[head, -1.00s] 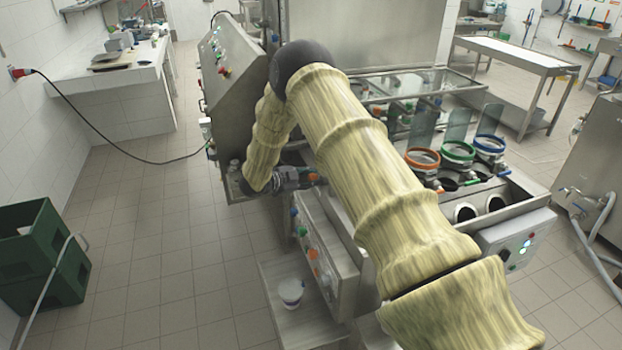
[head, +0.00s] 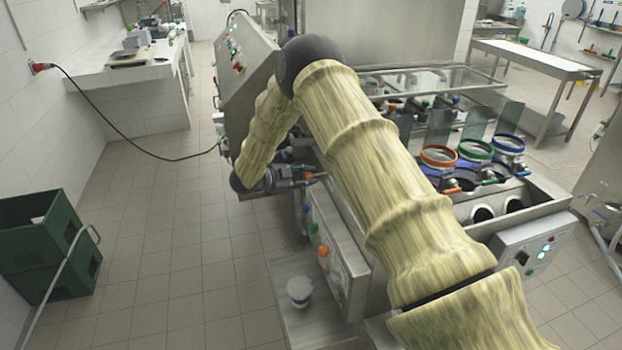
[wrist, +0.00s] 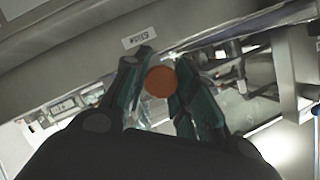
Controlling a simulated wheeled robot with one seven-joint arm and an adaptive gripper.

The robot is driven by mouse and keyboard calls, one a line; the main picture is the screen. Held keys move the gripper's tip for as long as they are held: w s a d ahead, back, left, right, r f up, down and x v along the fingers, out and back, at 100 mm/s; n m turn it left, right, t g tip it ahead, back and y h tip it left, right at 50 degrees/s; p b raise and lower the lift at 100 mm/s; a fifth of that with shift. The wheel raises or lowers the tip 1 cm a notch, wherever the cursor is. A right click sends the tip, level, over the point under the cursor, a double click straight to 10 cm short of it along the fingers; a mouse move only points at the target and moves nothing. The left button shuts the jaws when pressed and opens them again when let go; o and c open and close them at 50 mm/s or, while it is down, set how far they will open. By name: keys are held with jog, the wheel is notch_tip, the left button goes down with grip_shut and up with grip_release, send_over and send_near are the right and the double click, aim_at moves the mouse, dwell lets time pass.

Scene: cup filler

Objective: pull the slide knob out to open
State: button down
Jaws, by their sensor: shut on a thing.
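The slide knob (wrist: 160,82) is a round orange-brown knob between my gripper's fingertips in the wrist view. My gripper (wrist: 158,88) is shut on it, with a dark teal finger on each side. A small label (wrist: 140,33) is on the metal edge just above the knob. In the head view my gripper (head: 310,178) is at the near side of the cup filler (head: 345,235), left of my arm.
A control box with coloured buttons (head: 325,250) is just below my gripper. A white cup (head: 299,290) stands on a low metal step. Orange, green and blue ringed hoppers (head: 474,149) are to the right. Green crates (head: 45,250) are at the left. The tiled floor between is clear.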

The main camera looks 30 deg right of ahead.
jog(key=shift+a, duration=0.2)
jog(key=c, duration=1.1)
grip_release()
jog(key=shift+w+a, duration=0.1)
jog(key=shift+a, duration=0.1)
jog(key=shift+c, duration=0.2)
jog(key=shift+d, duration=0.15)
jog(key=shift+d, duration=0.1)
jog(key=v, duration=1.2)
